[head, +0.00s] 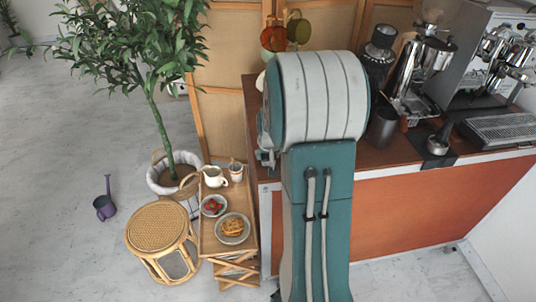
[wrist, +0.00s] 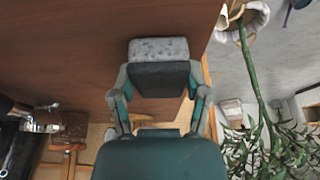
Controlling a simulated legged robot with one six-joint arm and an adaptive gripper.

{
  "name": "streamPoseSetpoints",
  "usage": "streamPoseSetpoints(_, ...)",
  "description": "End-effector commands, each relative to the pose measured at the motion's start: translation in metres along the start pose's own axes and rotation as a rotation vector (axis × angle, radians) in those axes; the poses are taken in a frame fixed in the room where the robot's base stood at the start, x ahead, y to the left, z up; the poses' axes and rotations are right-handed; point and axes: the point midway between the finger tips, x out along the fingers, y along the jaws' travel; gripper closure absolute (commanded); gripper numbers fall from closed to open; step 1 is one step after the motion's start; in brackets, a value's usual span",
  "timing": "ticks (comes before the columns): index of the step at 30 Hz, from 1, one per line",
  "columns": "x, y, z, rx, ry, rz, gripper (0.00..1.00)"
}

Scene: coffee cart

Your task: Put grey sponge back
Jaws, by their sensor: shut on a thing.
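The grey sponge (wrist: 158,68), a block with a lighter speckled face and a darker face, is in the wrist view. My gripper (wrist: 160,88) has its two fingers on either side of the sponge and is shut on it. Behind the sponge in that view is the brown counter top (wrist: 60,65), near its edge; I cannot tell if the sponge touches it. In the head view my arm stands in front of the counter (head: 405,155) and hides the sponge and most of the gripper.
An espresso machine (head: 490,60), a grinder (head: 425,75) and a dark cup (head: 382,127) stand on the counter's right part. Left of the counter are a wooden stand (head: 208,240) with food and cups, a wicker stool (head: 158,228) and a potted plant (head: 160,125).

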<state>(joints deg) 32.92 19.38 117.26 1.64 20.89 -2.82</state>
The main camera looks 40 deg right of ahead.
Motion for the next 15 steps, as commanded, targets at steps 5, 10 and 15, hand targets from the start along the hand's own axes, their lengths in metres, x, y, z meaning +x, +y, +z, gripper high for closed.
streamPoseSetpoints(5,0.0014,0.0,0.0008,0.0,-0.001,0.0,0.04)
streamPoseSetpoints(10,0.0013,0.0,0.0008,0.0,-0.001,0.0,0.04)
streamPoseSetpoints(15,0.0012,0.0001,0.0007,0.0,-0.001,0.0,0.04)
